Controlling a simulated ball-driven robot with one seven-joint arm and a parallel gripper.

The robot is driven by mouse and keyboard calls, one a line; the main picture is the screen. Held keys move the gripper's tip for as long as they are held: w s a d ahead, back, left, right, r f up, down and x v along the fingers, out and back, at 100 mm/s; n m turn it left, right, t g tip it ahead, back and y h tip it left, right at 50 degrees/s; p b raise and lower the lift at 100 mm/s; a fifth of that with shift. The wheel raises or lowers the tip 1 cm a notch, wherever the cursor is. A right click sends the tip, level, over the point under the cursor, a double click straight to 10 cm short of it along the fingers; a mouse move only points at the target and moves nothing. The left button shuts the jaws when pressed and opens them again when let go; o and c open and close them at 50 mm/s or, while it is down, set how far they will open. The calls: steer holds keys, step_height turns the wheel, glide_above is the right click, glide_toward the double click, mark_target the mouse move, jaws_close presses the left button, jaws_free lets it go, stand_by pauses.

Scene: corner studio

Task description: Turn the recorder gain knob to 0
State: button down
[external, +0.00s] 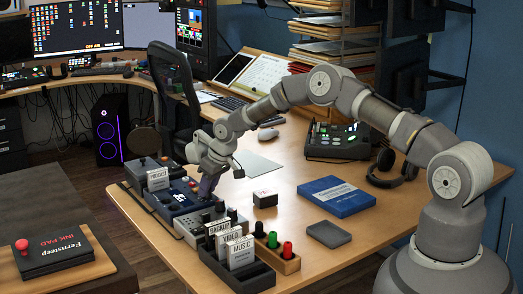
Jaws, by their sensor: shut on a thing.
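My gripper (207,188) reaches down, fingers pointing at the table, to the right end of a dark blue box (170,198) with white marks, which looks like the recorder. The fingers are shut on a small knob there. The knob is hidden behind the fingers, so its pointer and scale cannot be read. The box stands in a row of desk units along the table's left edge.
A grey unit (190,233) with dark knobs stands just in front of the gripper. Upright cards stand in a black rack (236,272), beside colored knobs on a wooden block (287,264). A blue book (337,196) lies to the right. A chair (175,90) stands behind.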

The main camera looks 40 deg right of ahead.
steer(key=n, duration=0.2)
steer(key=n+g+y+b, duration=0.1)
steer(key=n, duration=0.2)
steer(key=shift+w+d+y, duration=0.1)
steer(key=shift+y, duration=0.2)
steer(key=shift+n, duration=0.3)
steer(key=c, duration=0.9)
jaws_free()
steer(key=shift+o, duration=0.2)
steer(key=p+v, duration=0.2)
steer(key=v, duration=0.5)
steer(key=shift+d+r+g, duration=0.2)
steer(key=shift+r+g, duration=0.1)
steer(key=shift+r, duration=0.1)
